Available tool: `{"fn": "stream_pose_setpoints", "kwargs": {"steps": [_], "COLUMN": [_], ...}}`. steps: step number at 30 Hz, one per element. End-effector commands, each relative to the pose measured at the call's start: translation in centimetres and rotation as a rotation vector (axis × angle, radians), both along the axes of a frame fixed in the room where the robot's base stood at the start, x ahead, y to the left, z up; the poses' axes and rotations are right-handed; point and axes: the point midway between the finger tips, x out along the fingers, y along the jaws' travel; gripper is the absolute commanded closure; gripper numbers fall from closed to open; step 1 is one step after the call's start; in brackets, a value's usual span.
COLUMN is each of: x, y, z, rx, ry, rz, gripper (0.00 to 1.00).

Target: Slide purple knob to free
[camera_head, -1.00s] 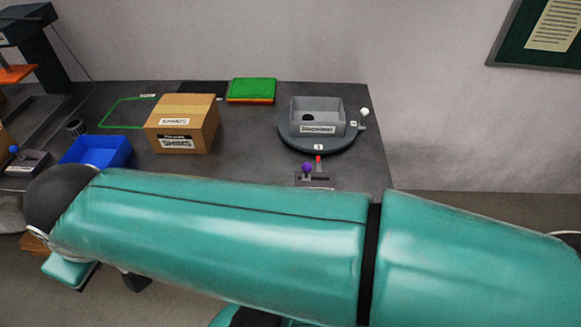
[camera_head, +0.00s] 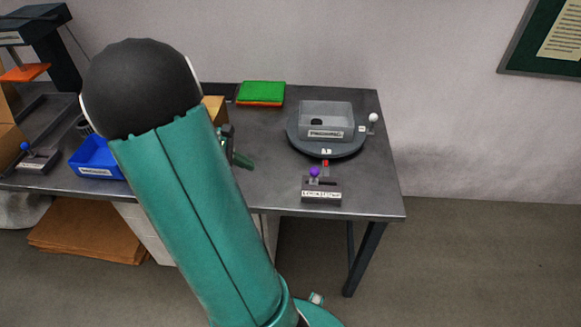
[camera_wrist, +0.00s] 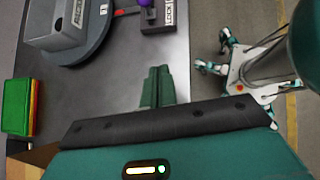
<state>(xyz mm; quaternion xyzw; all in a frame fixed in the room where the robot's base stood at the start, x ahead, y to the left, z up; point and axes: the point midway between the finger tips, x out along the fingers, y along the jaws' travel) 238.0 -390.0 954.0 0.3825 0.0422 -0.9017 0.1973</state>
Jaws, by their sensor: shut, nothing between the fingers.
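The purple knob (camera_head: 314,172) stands on a dark slide block (camera_head: 321,196) with a white label, at the table's front right in the head view. The knob also shows, cut by the top edge, in the wrist view (camera_wrist: 145,2), beside the block's label reading LOCK (camera_wrist: 168,12). My gripper (camera_wrist: 158,72) is shut and empty, its green fingers side by side. In the head view its tip (camera_head: 246,162) is left of the knob, apart from it. A small red piece (camera_head: 325,163) sits between the block and the round turntable (camera_head: 327,149).
A grey box (camera_head: 326,121) sits on the turntable, with a white-knobbed handle (camera_head: 373,118) at its right. Green and orange trays (camera_head: 261,93) lie at the back. A blue bin (camera_head: 96,158) is at left. My arm hides the middle left. Bare table lies between gripper and block.

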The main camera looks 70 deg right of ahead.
Motion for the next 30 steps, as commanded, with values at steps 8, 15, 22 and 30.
{"fn": "stream_pose_setpoints", "kwargs": {"steps": [8,15,22,30], "x": [-2.3,-2.3,-3.6,-7.2], "y": [-2.9,-2.8,-3.3,-4.9], "z": [-1.5,-1.5,-2.6,-5.9], "rx": [0.03,0.03,0.032,0.033], "ry": [0.124,0.122,0.123,0.124], "rz": [0.014,0.014,0.012,0.012], "gripper": [1.0,1.0,1.0,1.0]}}
